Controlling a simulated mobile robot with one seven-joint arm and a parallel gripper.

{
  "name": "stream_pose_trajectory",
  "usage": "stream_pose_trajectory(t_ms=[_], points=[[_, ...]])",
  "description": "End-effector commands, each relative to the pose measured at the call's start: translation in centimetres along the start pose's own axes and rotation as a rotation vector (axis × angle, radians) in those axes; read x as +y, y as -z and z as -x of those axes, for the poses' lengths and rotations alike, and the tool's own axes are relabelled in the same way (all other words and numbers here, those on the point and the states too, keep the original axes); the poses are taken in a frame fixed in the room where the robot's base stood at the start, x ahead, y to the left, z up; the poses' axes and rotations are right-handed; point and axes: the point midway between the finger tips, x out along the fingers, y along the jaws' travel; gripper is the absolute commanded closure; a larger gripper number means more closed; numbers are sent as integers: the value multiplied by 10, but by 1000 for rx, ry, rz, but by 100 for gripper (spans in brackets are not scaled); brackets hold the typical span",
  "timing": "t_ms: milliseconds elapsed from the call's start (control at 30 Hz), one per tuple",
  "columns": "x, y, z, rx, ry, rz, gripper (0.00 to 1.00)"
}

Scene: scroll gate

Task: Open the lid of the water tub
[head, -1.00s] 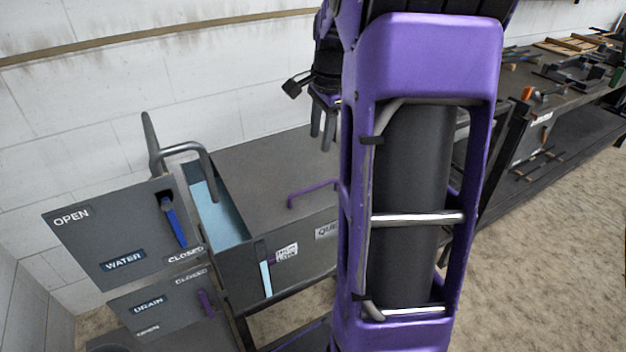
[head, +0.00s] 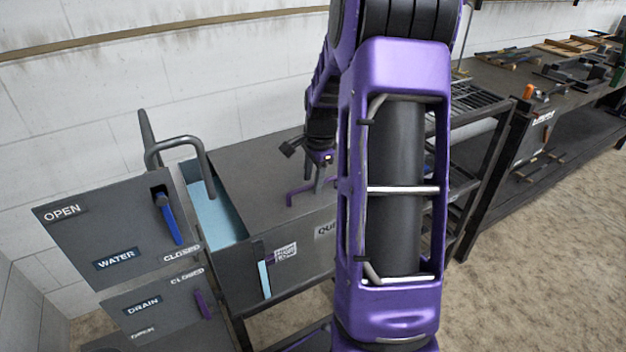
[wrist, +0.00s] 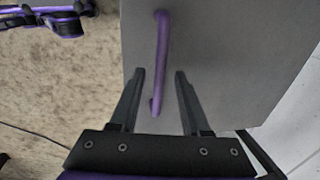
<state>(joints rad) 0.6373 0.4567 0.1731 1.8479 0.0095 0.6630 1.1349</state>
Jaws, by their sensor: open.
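The water tub (head: 238,277) is a dark grey box, with pale blue water (head: 215,205) showing in its uncovered left part. A flat grey lid (head: 252,163) covers the rest and lies level. A purple bar handle (head: 292,198) stands on the lid near its front edge; it also shows in the wrist view (wrist: 161,50). My gripper (wrist: 159,75) is open, with one finger on each side of the handle's near part in the wrist view. I cannot tell whether either finger touches it. In the head view my gripper (head: 321,187) is at the handle's right end, partly hidden by my arm.
Left of the tub stand a WATER panel (head: 80,235) with a blue lever (head: 170,220) and a DRAIN panel (head: 150,325) with a purple lever. A bent grey pipe (head: 180,142) rises over the tub. A rack and a workbench with tools (head: 590,75) stand at the right.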

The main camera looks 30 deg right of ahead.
Motion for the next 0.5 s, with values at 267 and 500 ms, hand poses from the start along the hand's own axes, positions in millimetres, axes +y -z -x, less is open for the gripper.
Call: stream_pose_trajectory(t_ms=[267,500], points=[[0,0,0,0,0,0,64],[0,0,0,0,0,0,100]])
